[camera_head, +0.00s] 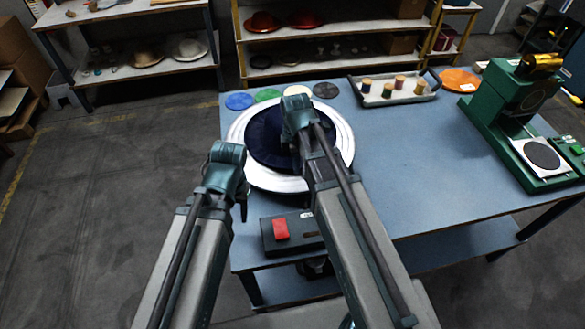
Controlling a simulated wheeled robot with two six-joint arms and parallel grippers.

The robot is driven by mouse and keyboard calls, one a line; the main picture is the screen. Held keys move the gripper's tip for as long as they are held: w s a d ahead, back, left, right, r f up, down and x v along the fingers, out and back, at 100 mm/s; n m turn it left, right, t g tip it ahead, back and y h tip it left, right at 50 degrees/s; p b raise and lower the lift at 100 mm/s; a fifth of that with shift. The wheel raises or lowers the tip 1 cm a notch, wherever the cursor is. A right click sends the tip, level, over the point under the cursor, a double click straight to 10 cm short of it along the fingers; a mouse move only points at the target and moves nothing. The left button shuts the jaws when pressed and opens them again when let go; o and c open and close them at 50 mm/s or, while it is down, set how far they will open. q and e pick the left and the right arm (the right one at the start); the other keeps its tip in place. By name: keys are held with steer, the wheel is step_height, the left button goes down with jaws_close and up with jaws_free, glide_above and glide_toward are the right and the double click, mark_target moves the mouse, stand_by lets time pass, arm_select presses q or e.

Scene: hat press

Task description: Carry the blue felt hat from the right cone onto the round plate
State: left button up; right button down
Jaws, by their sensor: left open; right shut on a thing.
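The blue felt hat (262,139), dark navy, is over the round plate (245,172), whose pale rim shows around it. My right gripper (297,130) is shut on the hat, and my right wrist and forearm hide the hat's right part and the fingertips. I cannot tell whether the hat touches the plate. My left gripper (242,203) is open and empty at the table's left edge, apart from the hat and beside the plate's lower left. I can make out no cone.
A dark box with a red button (281,229) sits at the table's front edge. Flat coloured discs (240,101) lie behind the plate. A tray of spools (393,101) is at the back. A green press (515,110) stands at right. The table's (420,170) middle right is clear.

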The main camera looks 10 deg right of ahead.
steer(key=shift+d, duration=0.15)
steer(key=c, duration=1.3)
jaws_free()
steer(key=shift+f, duration=0.15)
steer(key=shift+c, duration=0.2)
steer(key=o, duration=0.4)
steer(key=shift+o, duration=0.2)
step_height(320, 180, up, 13)
steer(key=p, duration=1.2)
steer(key=s+a+m, duration=0.3)
steer(key=s+m, duration=0.3)
steer(key=s+a+m+h, duration=0.1)
steer(key=s+a+m, duration=0.3)
steer(key=s+m, duration=0.3)
steer(key=shift+s+a+f, duration=0.2)
steer(key=shift+a, duration=0.05)
